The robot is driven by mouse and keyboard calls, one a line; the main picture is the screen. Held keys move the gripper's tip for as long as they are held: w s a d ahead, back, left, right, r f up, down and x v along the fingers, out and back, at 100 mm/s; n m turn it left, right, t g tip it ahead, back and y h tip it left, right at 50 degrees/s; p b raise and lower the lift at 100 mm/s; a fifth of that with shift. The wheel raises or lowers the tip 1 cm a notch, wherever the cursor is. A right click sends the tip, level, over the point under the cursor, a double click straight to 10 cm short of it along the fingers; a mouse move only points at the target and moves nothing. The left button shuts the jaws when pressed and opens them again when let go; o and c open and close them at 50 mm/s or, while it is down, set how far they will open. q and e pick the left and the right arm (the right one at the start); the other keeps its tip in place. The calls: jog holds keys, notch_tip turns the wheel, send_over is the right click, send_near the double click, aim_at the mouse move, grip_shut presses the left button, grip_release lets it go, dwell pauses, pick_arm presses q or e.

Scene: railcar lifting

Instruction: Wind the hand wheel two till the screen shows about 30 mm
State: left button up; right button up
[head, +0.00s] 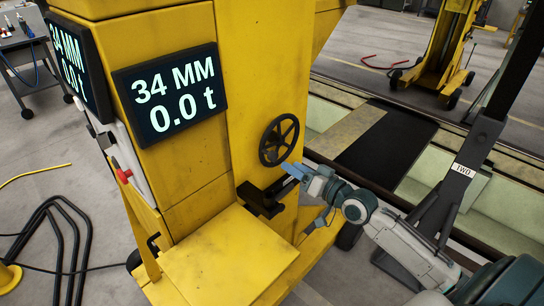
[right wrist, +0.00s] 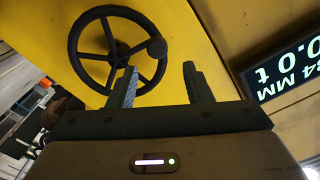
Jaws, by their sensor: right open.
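The dark spoked hand wheel (head: 279,140) is on the yellow lifting column's side, right of the screen. The screen (head: 172,94) reads 34 MM and 0.0 t. My right gripper (head: 286,174) is just below the wheel. In the right wrist view the wheel (right wrist: 82,59) is ahead at upper left, and its round dark knob (right wrist: 157,47) appears between the open fingers (right wrist: 160,78), near their tips. I cannot tell whether either finger touches it. The screen also shows upside down at the right wrist view's edge (right wrist: 288,66). My left gripper is out of view.
A second screen face (head: 78,68) is on the column's left side. A dark post with a label reading TWO (head: 462,170) stands at right. A yellow ledge (head: 228,258) juts out below the wheel.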

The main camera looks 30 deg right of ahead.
aim_at(276, 157)
jog(key=x, duration=0.8)
jog(key=shift+w+d+f+p, duration=0.1)
jog(key=shift+w+p, duration=0.05)
jog(key=shift+p, duration=0.2)
grip_shut()
